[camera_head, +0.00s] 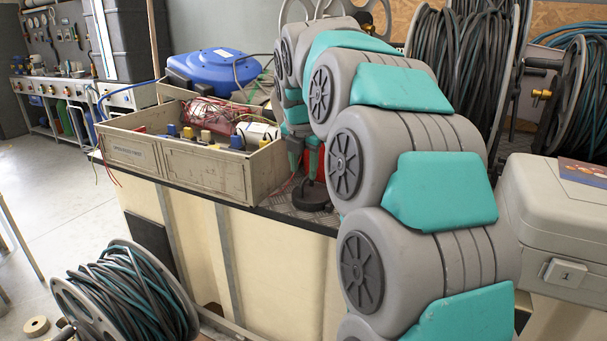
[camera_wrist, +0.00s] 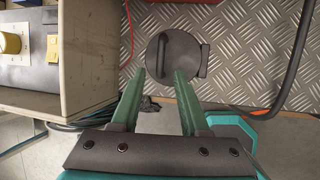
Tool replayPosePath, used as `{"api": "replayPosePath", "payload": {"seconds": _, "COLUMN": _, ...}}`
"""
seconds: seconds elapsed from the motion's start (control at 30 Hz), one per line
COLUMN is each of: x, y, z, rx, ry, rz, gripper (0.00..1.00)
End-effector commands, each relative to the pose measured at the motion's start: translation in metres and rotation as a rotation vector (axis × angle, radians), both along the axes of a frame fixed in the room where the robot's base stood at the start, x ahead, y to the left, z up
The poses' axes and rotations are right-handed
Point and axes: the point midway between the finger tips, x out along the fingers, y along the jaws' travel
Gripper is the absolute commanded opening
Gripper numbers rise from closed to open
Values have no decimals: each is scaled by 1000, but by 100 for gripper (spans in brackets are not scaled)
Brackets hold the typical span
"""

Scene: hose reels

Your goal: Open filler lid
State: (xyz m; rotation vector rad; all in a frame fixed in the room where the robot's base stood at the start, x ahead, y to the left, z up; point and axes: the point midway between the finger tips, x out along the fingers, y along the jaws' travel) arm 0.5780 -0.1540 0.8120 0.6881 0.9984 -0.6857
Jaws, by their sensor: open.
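The filler lid (camera_wrist: 184,50) is a dark round disc with a raised bar handle (camera_wrist: 163,59) across its left part and a hinge-like block at its right edge. It lies flat on the metal tread plate. In the head view it shows as a dark disc (camera_head: 313,196) right of the beige crate. My gripper (camera_wrist: 159,76) is open, its two green fingers pointing at the lid's near edge with nothing between them. In the head view my gripper (camera_head: 305,172) is above the lid, partly hidden by my arm. Whether the fingertips touch the lid is unclear.
A beige crate (camera_head: 200,168) with cables and connectors stands close left of the lid. A blue reel (camera_head: 214,68) is behind the crate. A grey case (camera_head: 555,220) stands at right.

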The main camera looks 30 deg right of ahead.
Motion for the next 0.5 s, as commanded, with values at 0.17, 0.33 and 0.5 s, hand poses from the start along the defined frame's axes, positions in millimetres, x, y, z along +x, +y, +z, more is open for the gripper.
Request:
{"api": "replayPosePath", "payload": {"seconds": 0.17, "x": 7, "y": -5, "z": -21, "rx": 1, "ry": 4, "rz": -1, "gripper": 45}}
{"api": "replayPosePath", "payload": {"seconds": 0.33, "x": 10, "y": -5, "z": -25, "rx": 1, "ry": 1, "rz": -1, "gripper": 45}}
{"api": "replayPosePath", "payload": {"seconds": 0.5, "x": 10, "y": -5, "z": -25, "rx": 1, "ry": 1, "rz": -1, "gripper": 40}}
